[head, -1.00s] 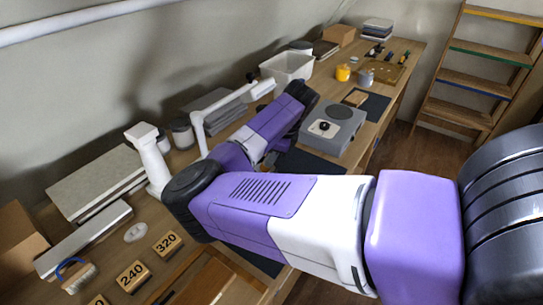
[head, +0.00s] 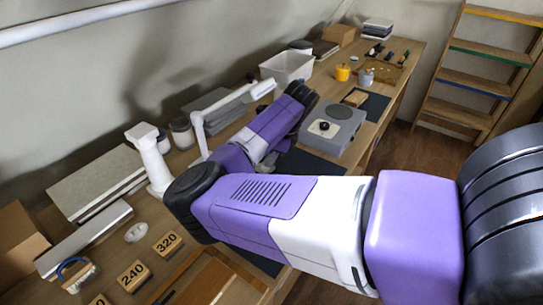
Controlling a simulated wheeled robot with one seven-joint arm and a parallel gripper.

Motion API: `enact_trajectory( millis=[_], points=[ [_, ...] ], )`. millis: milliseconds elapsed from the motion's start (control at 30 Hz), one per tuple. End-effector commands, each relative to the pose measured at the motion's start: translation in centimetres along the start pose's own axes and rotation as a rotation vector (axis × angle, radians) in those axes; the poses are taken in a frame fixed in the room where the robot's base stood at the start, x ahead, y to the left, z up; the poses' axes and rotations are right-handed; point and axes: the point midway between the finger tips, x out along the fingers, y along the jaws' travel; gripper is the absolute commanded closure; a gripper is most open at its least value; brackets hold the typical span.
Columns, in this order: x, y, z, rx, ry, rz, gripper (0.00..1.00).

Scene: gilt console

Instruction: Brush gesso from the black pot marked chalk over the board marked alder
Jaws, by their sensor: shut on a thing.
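My gripper is not visible; my purple and white arm crosses the middle of the head view, and its far end hides whatever lies behind it. I cannot make out a black pot marked chalk or a board marked alder. A small wooden block or board (head: 355,98) lies near the dark mat (head: 374,105) beyond the grey hotplate-like box, but no marking on it is readable. Small dark items (head: 375,50) lie at the far end of the bench, too small to identify.
The grey box (head: 338,127) with a dark disc stands mid-bench. Beyond it are a yellow pot (head: 342,72), a grey pot (head: 365,76) and a white bin (head: 287,68). A white lamp (head: 200,130) stands behind my arm. Blocks marked 240 (head: 133,276) and 320 (head: 167,243) lie in front.

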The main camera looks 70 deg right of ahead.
Motion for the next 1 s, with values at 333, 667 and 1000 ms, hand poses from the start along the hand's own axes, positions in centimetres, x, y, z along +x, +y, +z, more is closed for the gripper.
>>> enact_trajectory(
  millis=[333, 667, 1000],
  points=[
    [0.2, 0.1, -0.1, 0.001, 0.002, 0.004, 1.0],
    [-1.6, -0.2, 0.5, 0.001, 0.002, 0.003, 1.0],
    [-4.0, -0.7, 1.2, 0.001, 0.001, 0.0, 1.0]
  ],
)
